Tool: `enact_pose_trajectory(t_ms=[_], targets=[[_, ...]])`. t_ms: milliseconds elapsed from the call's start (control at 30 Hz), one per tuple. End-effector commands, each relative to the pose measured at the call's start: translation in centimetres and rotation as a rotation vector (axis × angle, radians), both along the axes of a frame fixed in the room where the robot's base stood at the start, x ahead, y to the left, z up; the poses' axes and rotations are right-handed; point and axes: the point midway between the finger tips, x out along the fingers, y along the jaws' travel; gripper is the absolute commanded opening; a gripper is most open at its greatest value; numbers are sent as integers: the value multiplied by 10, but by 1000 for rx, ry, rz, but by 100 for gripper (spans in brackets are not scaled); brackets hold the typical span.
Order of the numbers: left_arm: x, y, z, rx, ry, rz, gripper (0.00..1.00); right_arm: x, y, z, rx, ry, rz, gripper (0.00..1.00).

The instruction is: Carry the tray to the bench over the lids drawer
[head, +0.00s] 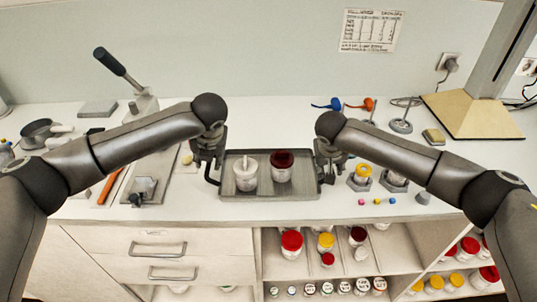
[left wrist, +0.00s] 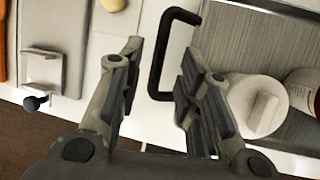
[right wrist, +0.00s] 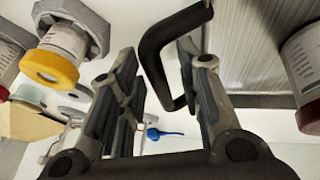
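The grey tray (head: 306,191) lies on the bench between my two grippers, with a black handle at each end. A white jar (head: 245,178) with a pale top and a jar with a dark red lid (head: 281,172) stand on it. My left gripper (head: 209,170) is open; in the left wrist view its fingers stand either side of the tray's left handle (left wrist: 158,55). My right gripper (head: 330,172) is open, with the right handle (right wrist: 153,60) between its fingers in the right wrist view. Whether either touches its handle, I cannot tell.
Drawers with metal handles (head: 158,249) sit under the bench at left; their contents are hidden. Open shelves with lidded jars (head: 291,242) are under the middle and right. Small jars in grey holders (head: 361,178) stand right of the tray. A lever press (head: 125,70) stands at left.

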Motion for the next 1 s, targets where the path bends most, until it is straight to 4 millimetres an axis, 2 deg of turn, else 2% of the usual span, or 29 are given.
enact_pose_trajectory(t_ms=[33,200,467,667,1000], targets=[[-4,-3,12,0,-3,-3,33,0,0,0,0,0,0,33],[-15,-9,39,0,-2,0,33,0,0,0,0,0,0,33],[-23,-12,55,1,1,1,33,-1,1,4,1,-2,1,33],[-23,-12,55,1,1,1,33,-11,6,30,1,-5,2,33],[-23,-12,55,1,1,1,33,-38,19,92,1,-4,2,33]])
